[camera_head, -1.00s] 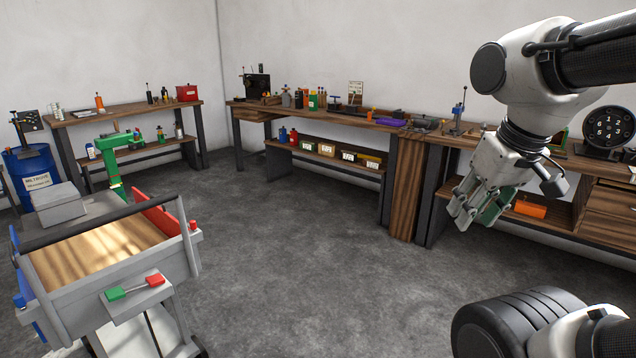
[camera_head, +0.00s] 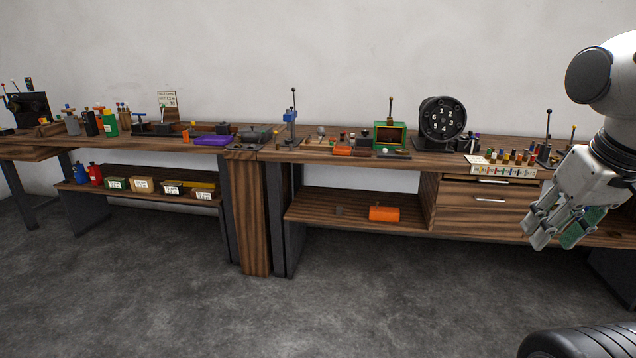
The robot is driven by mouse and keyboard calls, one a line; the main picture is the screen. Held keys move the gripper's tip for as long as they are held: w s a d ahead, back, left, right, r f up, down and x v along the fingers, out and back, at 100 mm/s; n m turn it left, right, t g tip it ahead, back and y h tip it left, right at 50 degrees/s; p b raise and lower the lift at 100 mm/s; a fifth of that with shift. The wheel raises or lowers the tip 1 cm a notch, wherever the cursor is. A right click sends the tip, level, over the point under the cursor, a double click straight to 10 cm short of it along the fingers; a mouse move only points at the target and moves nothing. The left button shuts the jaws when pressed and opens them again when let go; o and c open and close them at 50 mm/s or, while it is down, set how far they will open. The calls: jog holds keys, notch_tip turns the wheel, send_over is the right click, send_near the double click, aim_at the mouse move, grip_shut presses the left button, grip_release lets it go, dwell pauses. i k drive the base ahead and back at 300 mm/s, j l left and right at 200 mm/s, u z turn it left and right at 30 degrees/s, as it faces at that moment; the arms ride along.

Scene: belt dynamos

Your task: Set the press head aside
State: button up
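My gripper (camera_head: 556,230) hangs at the right of the view, in front of the right bench and above the floor. A green piece (camera_head: 592,222) shows at its fingers and appears to be held there. The fingers partly hide it, so its full shape cannot be made out. It may be the press head, but I cannot confirm this. A small blue upright press-like device with a lever (camera_head: 290,122) stands on the bench.
The right workbench (camera_head: 350,157) carries a numbered dial (camera_head: 442,120), a green box (camera_head: 389,136) and a labelled rack (camera_head: 500,166). An orange block (camera_head: 384,213) lies on its lower shelf. The floor (camera_head: 330,305) in front is open. A dark ribbed round form is at bottom right.

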aim_at(286, 117)
jog(key=i+l, duration=0.1)
jog(key=i, duration=1.45)
jog(key=i+l+u, duration=0.2)
jog(key=i+u, duration=0.2)
jog(key=i, duration=0.15)
jog(key=i+l+u, duration=0.35)
jog(key=i, duration=0.15)
jog(key=i+l+u, duration=0.4)
jog(key=i+l, duration=0.05)
